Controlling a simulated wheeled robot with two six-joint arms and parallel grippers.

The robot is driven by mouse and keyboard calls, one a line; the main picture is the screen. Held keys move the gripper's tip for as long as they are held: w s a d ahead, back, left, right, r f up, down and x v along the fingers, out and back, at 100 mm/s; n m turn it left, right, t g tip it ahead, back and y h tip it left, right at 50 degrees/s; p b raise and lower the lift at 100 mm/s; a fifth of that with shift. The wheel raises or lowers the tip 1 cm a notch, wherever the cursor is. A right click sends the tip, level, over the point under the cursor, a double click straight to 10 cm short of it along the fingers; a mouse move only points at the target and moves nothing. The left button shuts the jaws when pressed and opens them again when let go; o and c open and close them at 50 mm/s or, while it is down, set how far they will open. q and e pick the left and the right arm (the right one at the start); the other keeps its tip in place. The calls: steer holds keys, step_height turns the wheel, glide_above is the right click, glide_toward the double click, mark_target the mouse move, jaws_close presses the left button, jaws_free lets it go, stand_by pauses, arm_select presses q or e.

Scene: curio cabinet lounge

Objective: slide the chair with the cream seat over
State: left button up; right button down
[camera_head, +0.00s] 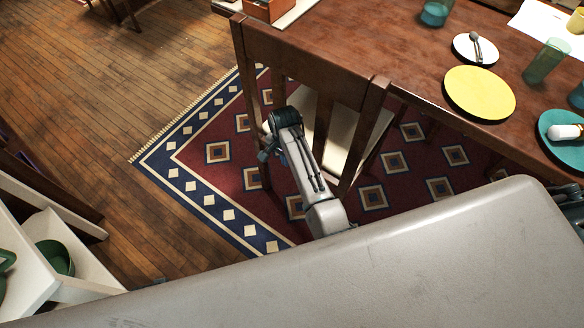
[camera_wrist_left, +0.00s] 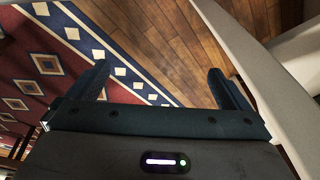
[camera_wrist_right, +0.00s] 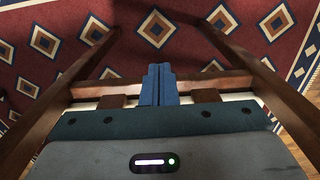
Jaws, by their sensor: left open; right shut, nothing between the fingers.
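The wooden chair (camera_head: 297,52) with the cream seat (camera_head: 343,130) stands at the table's near edge, its slatted back toward me. My right gripper (camera_head: 265,155) is at the near left side of the chair in the head view. In the right wrist view its fingers (camera_wrist_right: 158,84) are shut and empty, with brown wooden chair bars on both sides and a crossbar beyond; contact cannot be told. My left gripper (camera_wrist_left: 162,88) is open and empty above the rug edge and floor, with nothing between its fingers. My right arm hides part of the chair.
The wooden table (camera_head: 400,45) holds a yellow plate (camera_head: 480,92), a white plate (camera_head: 463,50), a teal plate (camera_head: 560,128) and cups. A patterned rug (camera_head: 225,175) lies under the chair. A white shelf (camera_head: 80,262) with green dishes stands at left. The wood floor (camera_head: 90,90) at upper left is mostly clear.

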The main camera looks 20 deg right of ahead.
arm_select(q)
step_height(320, 180, up, 7)
steer(key=w+b, duration=0.1)
steer(key=b, duration=0.1)
steer(key=shift+d+t, duration=0.3)
arm_select(e)
steer(key=w+d+f, duration=0.2)
steer(key=d+f, duration=0.1)
steer(key=f, duration=0.6)
steer(key=shift+w+f, duration=0.25)
arm_select(q)
steer(key=shift+w+f, duration=0.1)
arm_select(e)
steer(key=shift+w+d, duration=0.1)
steer(key=shift+d, duration=0.05)
